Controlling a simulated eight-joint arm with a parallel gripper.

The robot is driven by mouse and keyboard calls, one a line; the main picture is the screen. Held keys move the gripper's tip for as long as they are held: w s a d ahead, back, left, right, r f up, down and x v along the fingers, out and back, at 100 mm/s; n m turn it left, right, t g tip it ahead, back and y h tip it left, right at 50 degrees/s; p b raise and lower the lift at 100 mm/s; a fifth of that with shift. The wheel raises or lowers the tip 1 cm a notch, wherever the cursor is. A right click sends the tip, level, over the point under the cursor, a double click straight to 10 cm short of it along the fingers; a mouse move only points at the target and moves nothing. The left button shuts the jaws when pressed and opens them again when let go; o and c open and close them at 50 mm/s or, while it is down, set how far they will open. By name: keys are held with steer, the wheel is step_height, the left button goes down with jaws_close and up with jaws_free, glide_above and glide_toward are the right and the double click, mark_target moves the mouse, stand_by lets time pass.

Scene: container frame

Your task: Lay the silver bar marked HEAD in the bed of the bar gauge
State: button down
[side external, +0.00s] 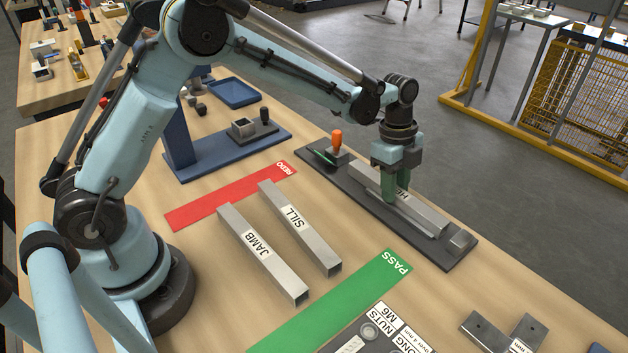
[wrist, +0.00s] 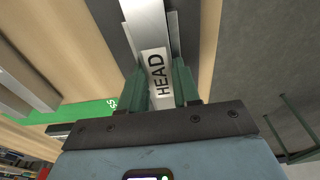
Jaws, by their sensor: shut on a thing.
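The silver bar marked HEAD (side external: 427,213) is between the green fingers of my gripper (side external: 400,178), which is shut on it. In the wrist view the bar (wrist: 147,25) runs away from the fingers, its HEAD label facing up. The bar gauge (side external: 457,262) is a long dark base with a grey end block and an orange-handled part. The bar lies lengthwise along the gauge's bed, with thin grey bed sides (wrist: 174,32) showing on both sides of it in the wrist view. I cannot tell whether its underside touches the bed floor.
The JAMB bar (side external: 275,268) and SILL bar (side external: 312,244) lie on the table to the left. A red REDO strip (side external: 215,205) and a green PASS strip (side external: 335,300) flank them. A blue stand (side external: 215,158) is behind. Labelled trays and grey brackets stand at front right.

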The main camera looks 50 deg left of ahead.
steer(key=shift+f, duration=0.1)
steer(key=c, duration=0.7)
jaws_free()
steer(key=shift+c, duration=0.2)
steer(key=shift+o, duration=0.5)
steer(key=o, duration=0.5)
steer(key=shift+r, duration=3.5)
